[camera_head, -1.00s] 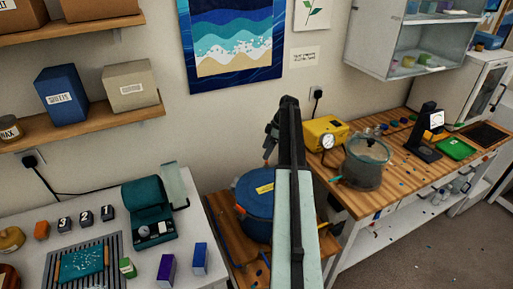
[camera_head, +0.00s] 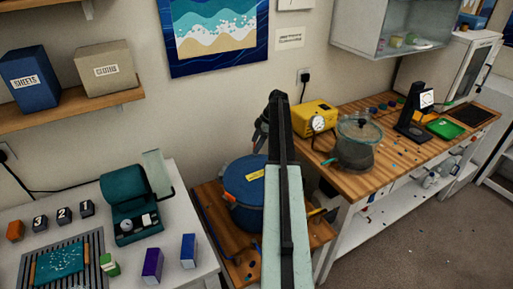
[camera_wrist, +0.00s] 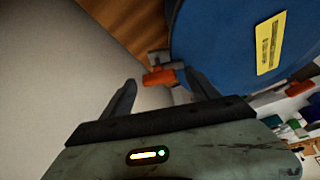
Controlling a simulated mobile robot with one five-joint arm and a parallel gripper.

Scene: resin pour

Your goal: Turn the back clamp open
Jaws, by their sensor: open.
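The blue pot (camera_head: 242,190) with a yellow label on its lid stands on the low wooden stand. My arm covers its right part in the head view. My gripper (camera_head: 262,132) is at the pot's far side. In the wrist view, my gripper (camera_wrist: 160,82) is open, its two dark fingers pointing toward the pot's rim. An orange clamp handle (camera_wrist: 162,76) shows between the fingertips, beside the blue pot (camera_wrist: 215,50). The fingers appear not to be closed on it; I cannot tell whether either touches it. Another orange clamp (camera_wrist: 268,97) shows farther along the rim.
The wall is close behind the pot. A yellow pump (camera_head: 318,117) and a glass-lidded vessel (camera_head: 356,150) stand on the wooden bench to the right. A white table (camera_head: 190,278) with a teal case (camera_head: 135,208) stands to the left.

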